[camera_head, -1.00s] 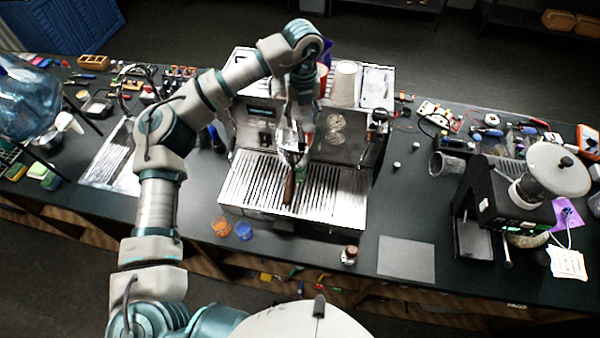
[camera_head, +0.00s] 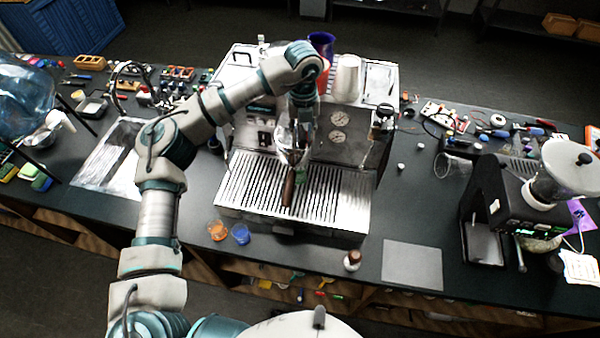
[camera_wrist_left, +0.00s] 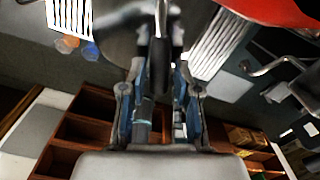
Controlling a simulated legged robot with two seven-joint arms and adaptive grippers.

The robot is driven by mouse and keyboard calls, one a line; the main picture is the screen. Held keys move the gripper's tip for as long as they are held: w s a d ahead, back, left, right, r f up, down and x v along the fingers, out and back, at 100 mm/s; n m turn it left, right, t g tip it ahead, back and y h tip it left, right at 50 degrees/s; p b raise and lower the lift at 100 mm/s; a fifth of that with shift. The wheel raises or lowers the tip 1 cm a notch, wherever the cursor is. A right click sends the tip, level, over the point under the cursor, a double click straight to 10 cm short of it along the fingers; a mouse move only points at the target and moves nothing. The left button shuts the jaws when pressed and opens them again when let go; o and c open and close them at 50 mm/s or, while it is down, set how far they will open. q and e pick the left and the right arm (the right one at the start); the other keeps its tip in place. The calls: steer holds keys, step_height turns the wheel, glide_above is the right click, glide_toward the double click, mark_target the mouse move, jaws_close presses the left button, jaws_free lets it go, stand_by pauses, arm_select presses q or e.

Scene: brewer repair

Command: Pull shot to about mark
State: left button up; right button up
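The espresso machine (camera_head: 330,195) stands in the middle of the counter, with a slatted metal drip tray (camera_head: 245,185) in front. A brown portafilter handle (camera_head: 288,188) points toward me from below its front. My left gripper (camera_head: 293,145) reaches down at the machine's front, just above this handle; my arm hides part of the front. In the wrist view, the gripper fingers (camera_wrist_left: 160,75) stand on both sides of a dark rod (camera_wrist_left: 158,55). I cannot tell whether they close on it. Two round gauges (camera_head: 338,127) show right of the gripper. My right gripper is out of view.
A grinder (camera_head: 515,205) stands at right. Stacked cups (camera_head: 347,78) are on top of the machine.

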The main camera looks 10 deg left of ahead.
mark_target(291, 141)
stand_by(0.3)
arm_select(q)
steer(key=shift+s+a+m, duration=0.15)
steer(key=shift+a+m, duration=0.65)
steer(key=shift+m, duration=0.35)
steer(key=shift+s+a+m, duration=0.15)
steer(key=shift+a+m, duration=0.6)
steer(key=shift+m, duration=0.4)
steer(key=shift+w+a+m, duration=0.15)
steer(key=shift+a+m, duration=0.55)
steer(key=shift+m, duration=0.4)
steer(key=shift+w+a+m, duration=0.15)
steer(key=shift+a+m, duration=0.55)
steer(key=shift+m, duration=0.4)
stand_by(3.2)
